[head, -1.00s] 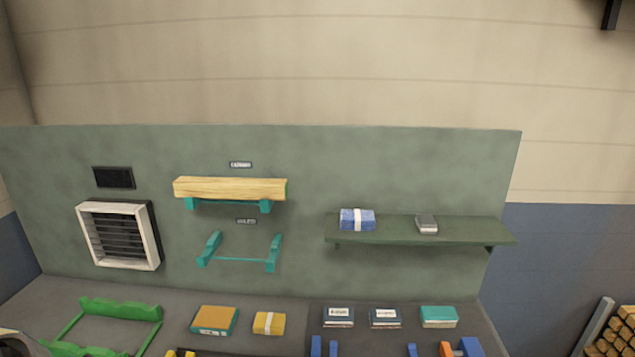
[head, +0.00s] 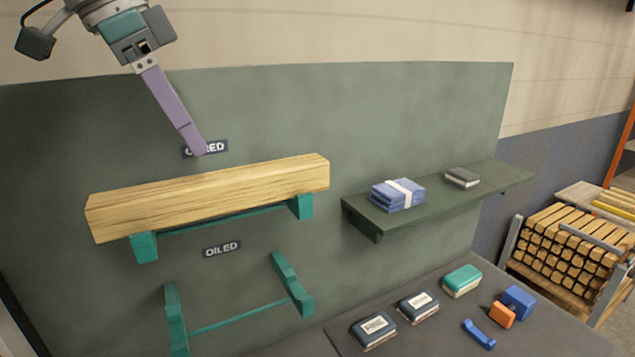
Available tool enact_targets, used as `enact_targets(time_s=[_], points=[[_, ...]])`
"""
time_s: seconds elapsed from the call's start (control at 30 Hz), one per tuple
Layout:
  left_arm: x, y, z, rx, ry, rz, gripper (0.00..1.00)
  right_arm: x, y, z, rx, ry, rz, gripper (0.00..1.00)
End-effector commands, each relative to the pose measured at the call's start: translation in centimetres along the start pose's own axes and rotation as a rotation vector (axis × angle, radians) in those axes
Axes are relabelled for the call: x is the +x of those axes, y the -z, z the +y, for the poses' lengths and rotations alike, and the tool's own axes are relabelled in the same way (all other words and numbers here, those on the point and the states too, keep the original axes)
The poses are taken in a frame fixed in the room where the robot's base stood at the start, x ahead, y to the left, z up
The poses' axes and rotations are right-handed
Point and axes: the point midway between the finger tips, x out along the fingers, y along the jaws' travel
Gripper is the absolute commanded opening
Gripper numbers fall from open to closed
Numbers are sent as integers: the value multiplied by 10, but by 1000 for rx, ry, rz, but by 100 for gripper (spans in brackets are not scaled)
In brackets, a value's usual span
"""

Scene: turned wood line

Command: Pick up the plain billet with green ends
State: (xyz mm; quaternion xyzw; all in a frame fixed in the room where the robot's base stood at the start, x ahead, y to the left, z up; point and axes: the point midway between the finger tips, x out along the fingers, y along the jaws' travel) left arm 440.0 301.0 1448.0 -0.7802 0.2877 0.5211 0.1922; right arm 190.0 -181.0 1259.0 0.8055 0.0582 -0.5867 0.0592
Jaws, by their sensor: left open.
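A long square wooden billet (head: 215,192) with plain pale faces lies on the upper teal rack (head: 145,246) on the grey-green panel. I see no green on it; its far sides are hidden. My left gripper (head: 197,146) comes down from the upper left, open and apparently empty. One lilac finger shows, its tip above the billet in the picture and over part of the upper label. I cannot tell whether it touches the panel. My right gripper is not in view.
An empty teal rack (head: 240,316) is below, under a label reading OILED (head: 222,249). A green shelf (head: 400,219) to the right holds a blue bundle (head: 397,194) and a grey block (head: 462,177). Boxes and blue and orange pieces lie on the bench. Stacked billets (head: 570,245) stand at right.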

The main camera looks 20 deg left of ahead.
Motion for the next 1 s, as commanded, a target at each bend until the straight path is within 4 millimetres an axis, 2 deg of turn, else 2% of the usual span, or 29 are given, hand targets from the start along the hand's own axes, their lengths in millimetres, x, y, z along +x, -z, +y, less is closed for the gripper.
enact_targets(time_s=[0.03,0.27,0.47,0.6,0.87,1.0], points=[[6,0,2,0,-5,-5,91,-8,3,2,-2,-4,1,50],[31,0,1,0,-2,-3,91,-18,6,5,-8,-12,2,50],[57,-2,2,-2,-5,-5,91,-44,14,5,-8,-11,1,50],[78,-3,1,-1,-2,-3,91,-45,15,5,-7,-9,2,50],[84,-4,0,1,2,-2,91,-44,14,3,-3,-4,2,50],[84,-4,0,0,2,-2,78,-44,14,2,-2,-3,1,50]])
